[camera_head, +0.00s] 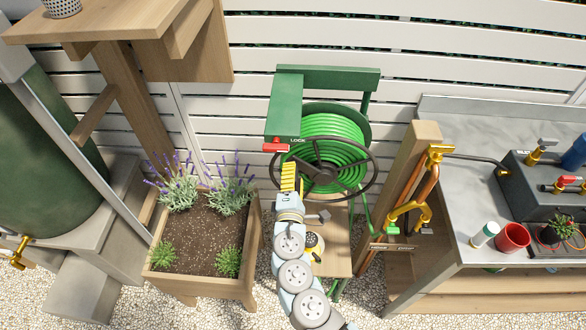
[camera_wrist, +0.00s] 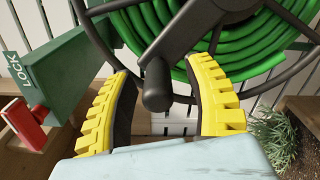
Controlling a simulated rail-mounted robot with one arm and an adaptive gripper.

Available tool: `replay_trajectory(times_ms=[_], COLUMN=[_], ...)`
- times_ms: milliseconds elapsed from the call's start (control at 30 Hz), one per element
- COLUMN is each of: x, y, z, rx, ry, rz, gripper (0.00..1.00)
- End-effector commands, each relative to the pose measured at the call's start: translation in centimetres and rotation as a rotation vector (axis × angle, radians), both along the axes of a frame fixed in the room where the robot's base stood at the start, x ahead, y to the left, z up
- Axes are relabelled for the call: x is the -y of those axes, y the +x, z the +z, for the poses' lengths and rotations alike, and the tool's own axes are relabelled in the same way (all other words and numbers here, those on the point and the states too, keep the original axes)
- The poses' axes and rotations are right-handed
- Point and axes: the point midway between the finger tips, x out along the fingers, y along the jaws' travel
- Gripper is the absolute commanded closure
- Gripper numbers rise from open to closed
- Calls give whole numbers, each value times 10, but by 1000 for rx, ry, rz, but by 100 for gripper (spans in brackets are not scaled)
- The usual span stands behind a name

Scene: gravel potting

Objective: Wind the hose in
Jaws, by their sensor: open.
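The green hose (camera_head: 335,150) lies in many turns on a reel with a dark spoked handwheel (camera_head: 370,170) in the head view. The coil also fills the top of the wrist view (camera_wrist: 250,45). A dark crank knob (camera_wrist: 157,85) on the wheel sits between my gripper's yellow fingers (camera_wrist: 163,100). The fingers are open, with a gap on either side of the knob. In the head view my gripper (camera_head: 289,178) is at the wheel's left edge. A red lock lever (camera_head: 276,147) sits on the green box marked LOCK (camera_head: 284,108), and it shows in the wrist view too (camera_wrist: 24,125).
A wooden planter (camera_head: 205,283) with lavender stands left of my arm. A wooden post with a copper pipe and brass tap (camera_head: 408,215) stands right of the reel. A metal bench (camera_head: 470,225) with a red cup (camera_head: 513,238) is further right. White slats are behind the reel.

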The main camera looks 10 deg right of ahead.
Motion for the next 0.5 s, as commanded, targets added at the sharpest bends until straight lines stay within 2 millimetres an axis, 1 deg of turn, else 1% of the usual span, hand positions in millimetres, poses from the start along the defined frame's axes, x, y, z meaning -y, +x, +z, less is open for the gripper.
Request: replay_trajectory(times_ms=[33, 500], x=[-3, -17], y=[-7, -66], z=[0, 1], rx=[0, 2], ry=[0, 2], rz=[5, 7], gripper=[47, 47])
